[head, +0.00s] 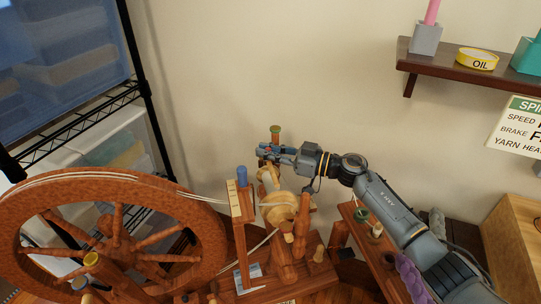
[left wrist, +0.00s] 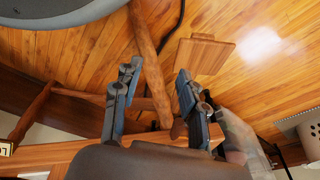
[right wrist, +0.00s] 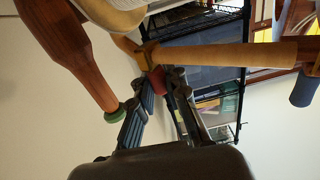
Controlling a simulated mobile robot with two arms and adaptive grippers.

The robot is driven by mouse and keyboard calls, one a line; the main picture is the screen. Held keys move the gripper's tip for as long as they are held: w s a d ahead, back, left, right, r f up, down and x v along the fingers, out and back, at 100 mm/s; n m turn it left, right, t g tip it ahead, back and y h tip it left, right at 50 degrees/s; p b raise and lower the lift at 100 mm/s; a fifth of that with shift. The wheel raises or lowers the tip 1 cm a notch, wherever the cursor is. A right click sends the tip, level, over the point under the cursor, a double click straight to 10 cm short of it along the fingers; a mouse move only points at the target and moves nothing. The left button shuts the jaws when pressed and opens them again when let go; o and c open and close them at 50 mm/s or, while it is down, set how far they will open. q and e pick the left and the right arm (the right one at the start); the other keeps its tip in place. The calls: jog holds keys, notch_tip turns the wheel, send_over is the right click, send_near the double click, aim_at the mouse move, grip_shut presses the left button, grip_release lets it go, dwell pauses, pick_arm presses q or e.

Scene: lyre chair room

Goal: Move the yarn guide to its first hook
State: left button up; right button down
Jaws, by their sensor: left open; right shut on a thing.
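The spinning wheel's flyer, with its pale bobbin (head: 279,208), stands in the middle of the head view. My right gripper (head: 266,153) is at the flyer's far end, beside a post with a green top (head: 275,130). In the right wrist view my right gripper (right wrist: 164,76) is shut on a small red piece (right wrist: 157,79), which looks like the yarn guide's grip. A yellow part (right wrist: 148,54) of it meets a tan wooden bar (right wrist: 220,54). I cannot make out the first hook. My left gripper (left wrist: 156,74) is open and empty, seen only in the left wrist view.
The big drive wheel (head: 110,235) fills the head view's left. A blue-topped post (head: 242,176) stands close left of the flyer. A wooden shelf with spools (head: 362,214) lies beneath my right arm. The left wrist view shows a wooden treadle (left wrist: 203,55) above the floor.

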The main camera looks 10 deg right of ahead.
jog(key=shift+w+d, duration=0.1)
jog(key=c, duration=1.3)
grip_release()
jog(key=v, duration=1.2)
jog(key=shift+f, duration=0.1)
